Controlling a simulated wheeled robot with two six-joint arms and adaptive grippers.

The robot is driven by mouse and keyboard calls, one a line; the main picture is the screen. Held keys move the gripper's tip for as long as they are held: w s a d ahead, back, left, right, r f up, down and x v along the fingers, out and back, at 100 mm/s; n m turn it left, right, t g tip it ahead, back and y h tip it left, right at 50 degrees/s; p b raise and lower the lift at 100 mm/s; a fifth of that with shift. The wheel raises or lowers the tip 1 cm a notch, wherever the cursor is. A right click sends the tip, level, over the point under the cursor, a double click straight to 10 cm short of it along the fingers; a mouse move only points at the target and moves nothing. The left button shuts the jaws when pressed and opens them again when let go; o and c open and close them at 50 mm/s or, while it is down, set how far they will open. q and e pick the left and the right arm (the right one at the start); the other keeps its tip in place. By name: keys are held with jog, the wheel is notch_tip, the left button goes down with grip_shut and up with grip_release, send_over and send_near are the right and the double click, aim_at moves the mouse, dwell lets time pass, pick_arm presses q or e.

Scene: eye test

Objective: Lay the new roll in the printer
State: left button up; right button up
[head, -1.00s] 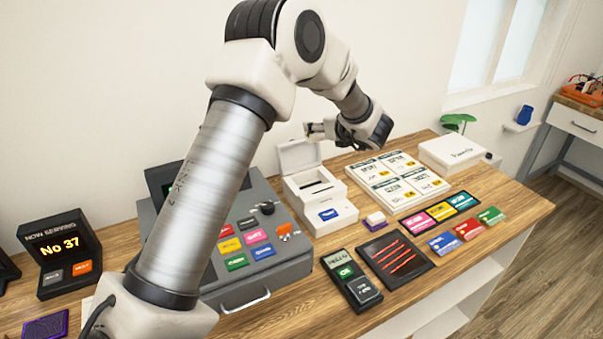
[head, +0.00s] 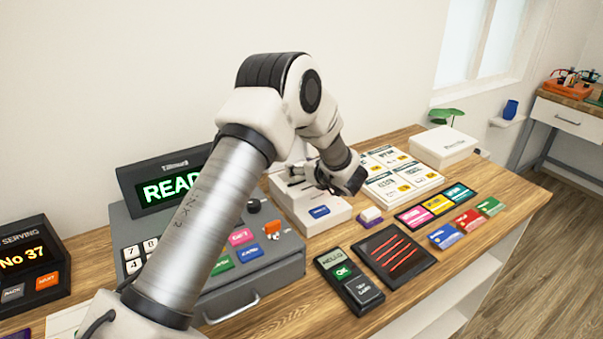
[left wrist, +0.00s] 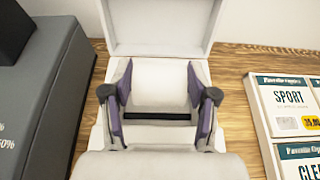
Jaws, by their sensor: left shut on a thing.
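The white printer (head: 332,219) stands on the counter, with a blue label or button on its front. Its lid (left wrist: 160,30) is up in the left wrist view. My left gripper (head: 300,184) is low over the printer's open top and hides part of it. In the left wrist view the purple finger pads of my left gripper (left wrist: 159,100) are shut on the white roll (left wrist: 160,78), one on each side. The roll is over or inside the printer's opening; I cannot tell whether it touches the bottom. My right gripper is not in view.
A grey cash register (head: 270,267) stands close to the printer's left. Price boards (head: 412,178) lie to its right. A small white and purple block (head: 370,214), a card terminal (head: 349,280) and a dark tray (head: 397,255) lie in front.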

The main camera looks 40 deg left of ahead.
pick_arm(q)
notch_tip(320, 180, down, 3)
jog(key=shift+r, duration=0.2)
jog(key=shift+f, duration=0.1)
jog(key=o, duration=1.2)
